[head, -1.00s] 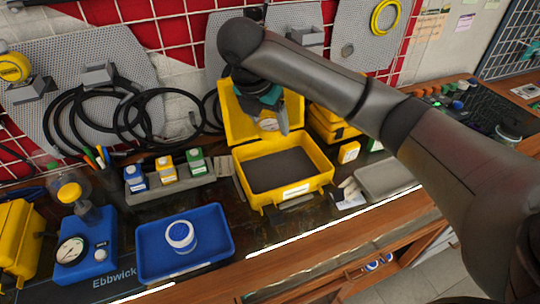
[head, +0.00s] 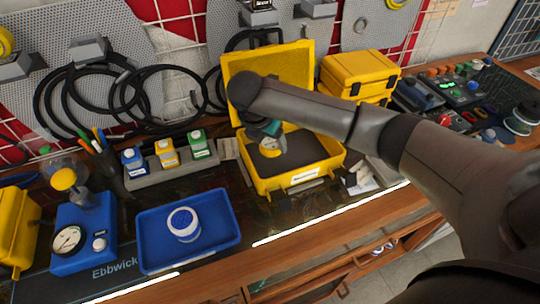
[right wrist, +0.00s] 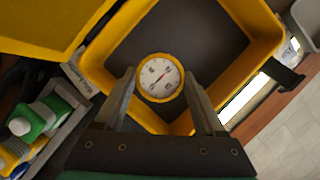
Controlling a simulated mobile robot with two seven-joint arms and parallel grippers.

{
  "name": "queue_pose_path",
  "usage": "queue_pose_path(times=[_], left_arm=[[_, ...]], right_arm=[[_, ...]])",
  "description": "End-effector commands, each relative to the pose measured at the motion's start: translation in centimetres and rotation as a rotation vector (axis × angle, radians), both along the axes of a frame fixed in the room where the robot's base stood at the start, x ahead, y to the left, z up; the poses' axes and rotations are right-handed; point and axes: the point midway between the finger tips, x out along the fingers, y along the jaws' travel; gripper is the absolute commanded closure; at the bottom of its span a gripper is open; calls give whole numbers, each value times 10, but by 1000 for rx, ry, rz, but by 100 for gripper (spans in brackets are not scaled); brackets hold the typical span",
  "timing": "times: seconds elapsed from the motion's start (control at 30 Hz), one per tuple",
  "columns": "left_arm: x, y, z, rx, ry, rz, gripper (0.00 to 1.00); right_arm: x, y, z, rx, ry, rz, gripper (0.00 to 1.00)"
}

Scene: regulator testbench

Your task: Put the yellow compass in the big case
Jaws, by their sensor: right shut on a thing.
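The big case (head: 296,181) is yellow, stands open on the bench with its lid (head: 285,68) raised at the back, and has a dark floor. In the right wrist view, its yellow rim (right wrist: 262,62) surrounds the dark floor. The yellow compass (right wrist: 160,77), round with a white dial, is between my right gripper's fingers (right wrist: 160,90), which are shut on it. In the head view the compass (head: 269,145) is over the case's opening, partly hidden by my right gripper (head: 268,137). I cannot tell whether it touches the floor. My left gripper is not in view.
Stacked yellow cases (head: 358,72) stand right of the big case. A grey holder with small bottles (head: 170,174) is to its left.

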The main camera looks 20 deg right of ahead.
Motion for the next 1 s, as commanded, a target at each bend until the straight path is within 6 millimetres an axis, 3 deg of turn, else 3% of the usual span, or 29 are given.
queue_pose_path(times=[0.17, 0.4, 0.77, 0.8, 1.0], left_arm=[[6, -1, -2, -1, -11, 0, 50], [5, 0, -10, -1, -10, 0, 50], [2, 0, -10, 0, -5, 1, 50], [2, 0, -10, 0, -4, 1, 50], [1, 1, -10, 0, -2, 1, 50]], right_arm=[[0, 0, -12, 1, 1, 0, 84], [-1, 1, -47, 0, 2, 1, 84], [0, 0, -50, 1, -1, 0, 84], [0, 0, -50, 1, 0, 0, 26], [0, 0, -50, 1, -1, 0, 3]])
